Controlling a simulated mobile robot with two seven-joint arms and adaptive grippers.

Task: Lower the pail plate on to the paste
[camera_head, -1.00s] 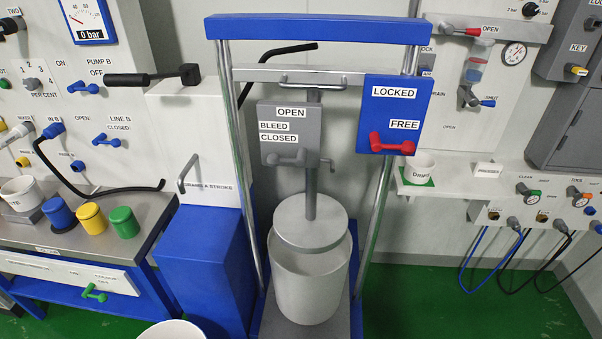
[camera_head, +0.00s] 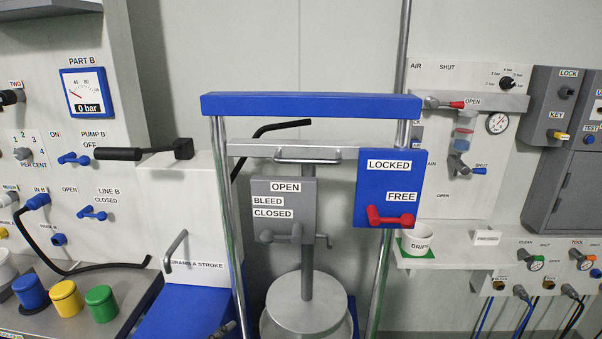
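The pail plate (camera_head: 308,304) is a round light-grey disc on a vertical rod (camera_head: 308,262) under the press crossbar (camera_head: 243,147). The plate covers the pail's mouth from this view; the paste is hidden. A red lever (camera_head: 390,219) sits below FREE on the blue LOCKED/FREE panel, its knob to the left. A grey bleed lever (camera_head: 281,236) is on the grey box. A small dark grey part (camera_head: 226,330), possibly my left gripper, shows at the bottom edge. My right gripper is out of view.
The blue top beam (camera_head: 312,106) and metal posts frame the press. A black-handled pump lever (camera_head: 145,153) juts out at left. Blue, yellow and green pots (camera_head: 65,299) stand on the left bench. A DRIFT cup (camera_head: 418,242) sits on the right shelf.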

